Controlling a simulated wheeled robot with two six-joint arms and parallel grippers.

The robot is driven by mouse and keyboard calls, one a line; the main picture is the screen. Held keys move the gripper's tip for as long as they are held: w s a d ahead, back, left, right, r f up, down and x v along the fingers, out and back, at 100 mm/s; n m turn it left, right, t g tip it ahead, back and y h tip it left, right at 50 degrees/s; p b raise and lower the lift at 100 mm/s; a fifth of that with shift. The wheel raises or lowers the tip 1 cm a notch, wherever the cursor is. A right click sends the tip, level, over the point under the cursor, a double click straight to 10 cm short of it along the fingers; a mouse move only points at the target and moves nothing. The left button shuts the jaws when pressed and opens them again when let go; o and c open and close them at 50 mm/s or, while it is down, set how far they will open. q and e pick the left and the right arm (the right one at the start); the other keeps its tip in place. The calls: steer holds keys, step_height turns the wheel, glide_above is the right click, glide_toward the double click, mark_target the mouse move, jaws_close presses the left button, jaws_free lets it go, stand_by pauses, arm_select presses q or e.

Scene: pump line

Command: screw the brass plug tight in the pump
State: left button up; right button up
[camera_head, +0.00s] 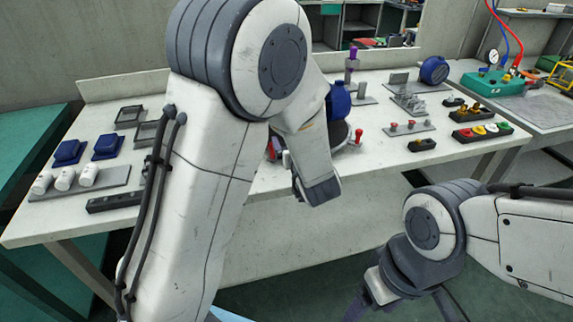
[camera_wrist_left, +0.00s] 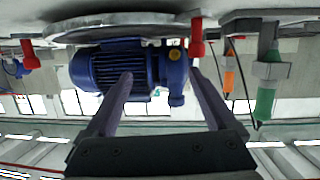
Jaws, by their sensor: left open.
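The blue pump (camera_head: 338,103) stands on a round plate on the bench in the head view, partly hidden behind my left arm. In the left wrist view the pump (camera_wrist_left: 120,68) appears upside down, its ribbed motor to the left. A small brass-coloured spot, apparently the brass plug (camera_wrist_left: 174,54), shows on the pump body; how deep it sits cannot be told. My left gripper (camera_wrist_left: 160,73) is open and empty, its fingers apart and pointing towards the pump. In the head view its fingers are hidden. My right gripper (camera_head: 362,302) is low in front of the bench, only partly visible.
Green-handled (camera_wrist_left: 266,98) and orange-handled (camera_wrist_left: 229,72) tools hang to the right in the wrist view. Blue boxes (camera_head: 108,147) and white cylinders (camera_head: 64,178) occupy the bench's left. A green gauge unit (camera_head: 494,82) stands at right.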

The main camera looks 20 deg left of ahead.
arm_select(q)
steer(key=shift+a+f+n+y+b, duration=0.15)
steer(key=shift+a+f+y+b, duration=0.1)
steer(key=shift+a+y, duration=0.25)
steer(key=shift+a+f+n+y+b, duration=0.15)
steer(key=shift+a+f+y, duration=0.15)
steer(key=shift+a, duration=0.25)
steer(key=shift+b+x, duration=0.5)
steer(key=shift+x, duration=1.25)
steer(key=shift+w+a+f, duration=0.1)
steer(key=shift+w+a, duration=0.25)
steer(key=shift+w, duration=0.1)
arm_select(e)
step_height(320, 180, down, 2)
steer(key=shift+f, duration=0.25)
arm_select(q)
steer(key=shift+w, duration=0.1)
arm_select(e)
steer(key=shift+r, duration=0.1)
arm_select(q)
steer(key=shift+w+a, duration=0.2)
steer(key=shift+w+a+f, duration=0.1)
steer(key=shift+w+a, duration=0.15)
steer(key=shift+w, duration=0.15)
steer(key=shift+w+a, duration=0.1)
steer(key=shift+w, duration=0.05)
steer(key=shift+p, duration=0.3)
arm_select(e)
steer(key=shift+r, duration=0.1)
